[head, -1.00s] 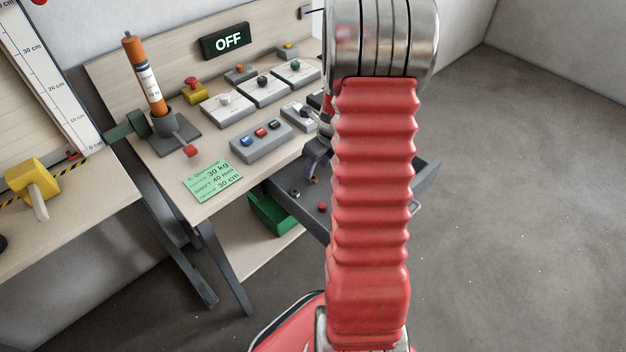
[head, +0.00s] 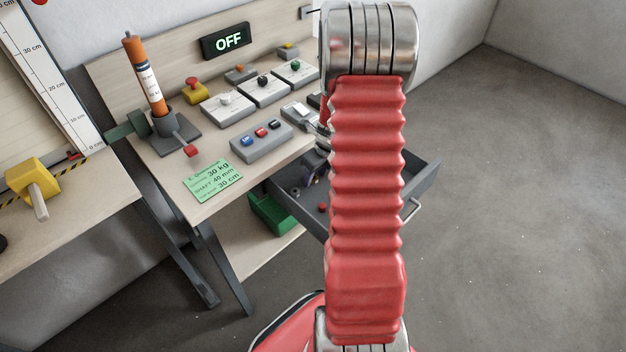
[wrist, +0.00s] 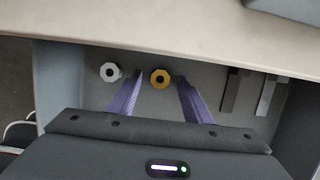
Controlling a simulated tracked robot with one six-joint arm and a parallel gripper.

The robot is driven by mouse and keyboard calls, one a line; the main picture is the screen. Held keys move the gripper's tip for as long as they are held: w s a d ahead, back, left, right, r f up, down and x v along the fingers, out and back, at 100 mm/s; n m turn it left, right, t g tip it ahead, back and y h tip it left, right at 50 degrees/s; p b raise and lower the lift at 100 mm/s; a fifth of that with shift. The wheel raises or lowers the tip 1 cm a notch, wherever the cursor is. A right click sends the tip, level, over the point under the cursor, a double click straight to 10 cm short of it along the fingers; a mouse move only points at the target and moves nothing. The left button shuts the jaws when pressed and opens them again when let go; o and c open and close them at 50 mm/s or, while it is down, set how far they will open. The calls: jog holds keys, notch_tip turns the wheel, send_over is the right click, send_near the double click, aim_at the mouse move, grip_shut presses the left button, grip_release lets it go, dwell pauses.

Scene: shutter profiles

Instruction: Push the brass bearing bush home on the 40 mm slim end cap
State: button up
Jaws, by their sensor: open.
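A brass-yellow eight-sided piece (wrist: 160,79) with a dark centre lies in the open drawer in the wrist view. I cannot tell whether it is the bush alone or sits on an end cap. A white eight-sided piece (wrist: 111,72) with a dark centre lies to its left. My gripper (wrist: 160,82) is open, its purple fingers on either side of the yellow piece, with visible gaps; contact is not shown. The left finger passes between the two pieces. In the head view my arm hides most of the gripper.
Two grey bar-like parts (wrist: 251,93) lie at the drawer's right. The grey drawer (head: 424,187) stands open beneath the bench top (head: 205,185), whose edge runs close beyond the fingers. A red knob-like part (head: 322,207) also shows in it.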

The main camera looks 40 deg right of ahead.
aim_at(315, 179)
dwell(0.3)
jog(key=c, duration=1.1)
jog(key=shift+r, duration=0.1)
jog(key=shift+c, duration=0.2)
notch_tip(315, 179, up, 18)
dwell(0.5)
